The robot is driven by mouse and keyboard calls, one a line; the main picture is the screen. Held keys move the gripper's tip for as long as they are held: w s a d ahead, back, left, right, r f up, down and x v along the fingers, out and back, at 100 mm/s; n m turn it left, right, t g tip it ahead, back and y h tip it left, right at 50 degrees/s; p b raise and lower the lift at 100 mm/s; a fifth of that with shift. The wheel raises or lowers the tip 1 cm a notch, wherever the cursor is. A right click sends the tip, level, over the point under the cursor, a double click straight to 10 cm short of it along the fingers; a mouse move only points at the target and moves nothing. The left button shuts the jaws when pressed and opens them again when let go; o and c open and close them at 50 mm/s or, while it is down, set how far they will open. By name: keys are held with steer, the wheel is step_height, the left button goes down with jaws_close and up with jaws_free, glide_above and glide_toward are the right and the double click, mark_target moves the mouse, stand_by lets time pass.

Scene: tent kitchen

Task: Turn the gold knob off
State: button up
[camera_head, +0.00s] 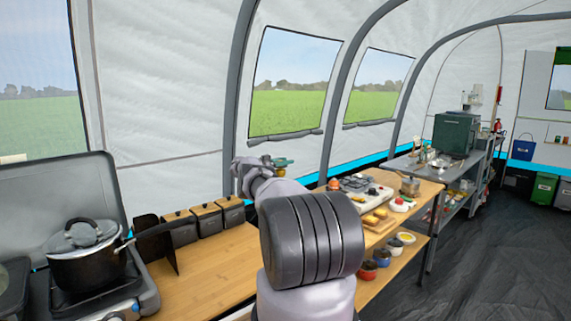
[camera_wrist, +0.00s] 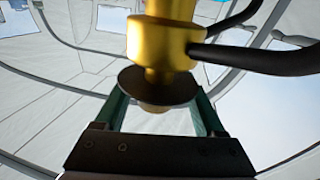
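A gold knob-like fitting (camera_wrist: 165,42) fills the top middle of the wrist view, close to the camera. A dark, flat disc (camera_wrist: 180,86) sits around its lower part, and a short gold end (camera_wrist: 150,107) shows below the disc. My gripper (camera_wrist: 160,98) has its two green fingers apart, one on each side of the disc. I cannot tell whether either finger touches the disc. In the head view my gripper (camera_head: 283,162) is small, beyond my arm and above the wooden counter, in front of the tent wall.
Black hoses or bars (camera_wrist: 250,55) run off the fitting to the right. In the head view a black pot (camera_head: 88,262) stands on a camping stove (camera_head: 145,290) at left. Several canisters (camera_head: 205,217) line the back of the wooden counter (camera_head: 215,268). Food and trays lie further right.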

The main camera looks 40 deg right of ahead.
steer(key=shift+s+d+f, duration=0.1)
steer(key=shift+s+f, duration=0.05)
steer(key=w+a, duration=0.1)
steer(key=a, duration=0.9)
steer(key=shift+w+a, duration=0.2)
steer(key=shift+a, duration=0.15)
